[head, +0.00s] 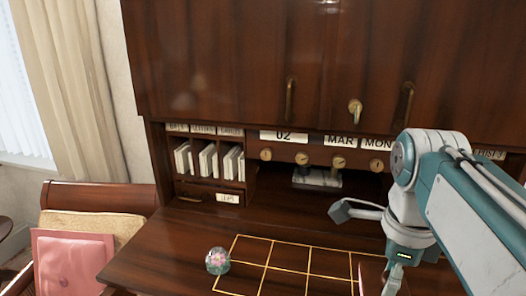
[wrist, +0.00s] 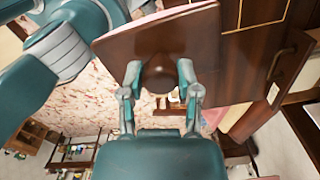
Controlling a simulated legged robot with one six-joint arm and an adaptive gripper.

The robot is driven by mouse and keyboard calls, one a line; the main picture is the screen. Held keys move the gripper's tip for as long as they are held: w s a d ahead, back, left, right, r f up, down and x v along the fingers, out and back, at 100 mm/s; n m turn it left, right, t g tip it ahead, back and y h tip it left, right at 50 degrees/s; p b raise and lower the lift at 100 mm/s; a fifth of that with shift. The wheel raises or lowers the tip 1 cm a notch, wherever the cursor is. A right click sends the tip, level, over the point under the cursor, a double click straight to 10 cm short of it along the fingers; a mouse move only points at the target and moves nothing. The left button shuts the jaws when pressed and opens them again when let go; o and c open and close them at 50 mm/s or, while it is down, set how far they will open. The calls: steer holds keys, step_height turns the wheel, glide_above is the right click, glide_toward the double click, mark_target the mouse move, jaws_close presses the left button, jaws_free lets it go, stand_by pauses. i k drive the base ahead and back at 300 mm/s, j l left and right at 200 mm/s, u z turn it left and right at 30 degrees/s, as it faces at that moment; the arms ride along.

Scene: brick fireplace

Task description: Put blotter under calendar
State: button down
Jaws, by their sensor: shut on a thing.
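The calendar is a strip in the desk hutch with white cards reading 02 (head: 284,136), MAR (head: 341,141) and MON (head: 377,144), above a row of brass knobs. My gripper (wrist: 159,78) is shut on the dark round knob (wrist: 160,82) of a flat brown wooden board (wrist: 120,42), apparently the blotter. In the head view, my gripper (head: 392,284) is low at the right over the desk, and only a small pinkish-brown edge of the board (head: 372,272) shows beside it. The rest of the board is hidden or out of frame there.
A dark-topped grey stone block (head: 317,179) stands in the recess below the calendar. A glass paperweight (head: 217,261) sits left of the gold grid lines (head: 309,262) on the desktop (head: 170,245). Letter slots (head: 209,161) fill the left. A chair (head: 90,205) stands left.

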mark_target(351, 225)
steer(key=k, duration=0.95)
